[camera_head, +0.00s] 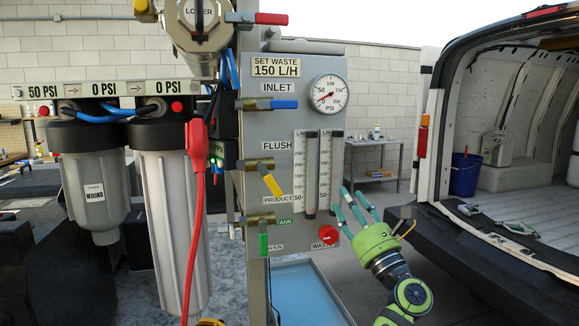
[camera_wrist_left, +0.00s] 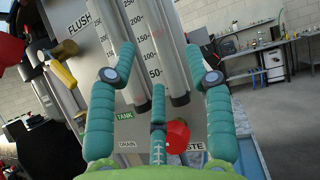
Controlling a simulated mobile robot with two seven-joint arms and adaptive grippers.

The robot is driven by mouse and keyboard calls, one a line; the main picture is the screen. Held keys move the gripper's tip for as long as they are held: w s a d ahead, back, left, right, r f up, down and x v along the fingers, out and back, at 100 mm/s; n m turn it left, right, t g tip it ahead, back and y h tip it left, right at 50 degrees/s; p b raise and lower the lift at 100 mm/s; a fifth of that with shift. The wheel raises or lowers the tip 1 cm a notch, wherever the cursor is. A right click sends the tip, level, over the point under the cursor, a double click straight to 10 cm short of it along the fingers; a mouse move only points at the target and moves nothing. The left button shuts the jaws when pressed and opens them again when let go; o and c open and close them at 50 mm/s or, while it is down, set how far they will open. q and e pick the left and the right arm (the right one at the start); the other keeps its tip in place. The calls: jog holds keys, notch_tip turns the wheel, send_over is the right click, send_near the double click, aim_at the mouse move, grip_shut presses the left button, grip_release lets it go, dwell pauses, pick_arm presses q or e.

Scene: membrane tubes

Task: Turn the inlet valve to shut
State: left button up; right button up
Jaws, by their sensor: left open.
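The inlet valve's blue lever (camera_head: 270,104) sits on the grey panel (camera_head: 285,136), under the INLET label. The lever lies level and points right from its brass body. My left gripper (camera_head: 350,194) is low and right of it, clearly apart, in front of the panel's lower right edge by the flow tubes. Its teal fingers are spread and hold nothing. In the left wrist view the open fingers (camera_wrist_left: 158,82) frame the lower ends of the flow tubes; the inlet valve is outside that view. My right gripper is not in view.
The yellow flush lever (camera_head: 270,182), green lever (camera_head: 263,238) and red waste knob (camera_head: 328,235) share the panel. Two flow tubes (camera_head: 311,170) stand beside the left gripper. A pressure gauge (camera_head: 327,93) is at upper right. A red cable plug (camera_head: 196,145) hangs left.

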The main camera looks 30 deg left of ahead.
pick_arm(q)
jog(key=s+a+r+n+g+p, duration=0.1)
jog(key=s+r+n+g, duration=0.25)
jog(key=r+n, duration=0.35)
jog(key=s+a+r+n+g+p, duration=0.1)
jog(key=s+a+r+n+g, duration=0.2)
jog(key=r+n, duration=0.4)
jog(key=n+h, duration=0.3)
jog(key=n, duration=0.3)
send_near(288, 107)
jog(key=a, duration=0.2)
jog(key=shift+g, duration=0.45)
jog(key=p+x, duration=0.1)
jog(key=x, duration=0.1)
jog(key=p+x, duration=0.1)
jog(key=x, duration=0.1)
jog(key=w+p+x, duration=0.1)
jog(key=p+x, duration=0.1)
jog(key=shift+a+r, duration=0.1)
jog(key=shift+r, duration=0.2)
jog(key=shift+w+a, duration=0.15)
jog(key=shift+a, duration=0.25)
jog(key=shift+f, duration=0.1)
jog(key=shift+d, duration=0.1)
jog(key=shift+c, duration=0.8)
grip_shut()
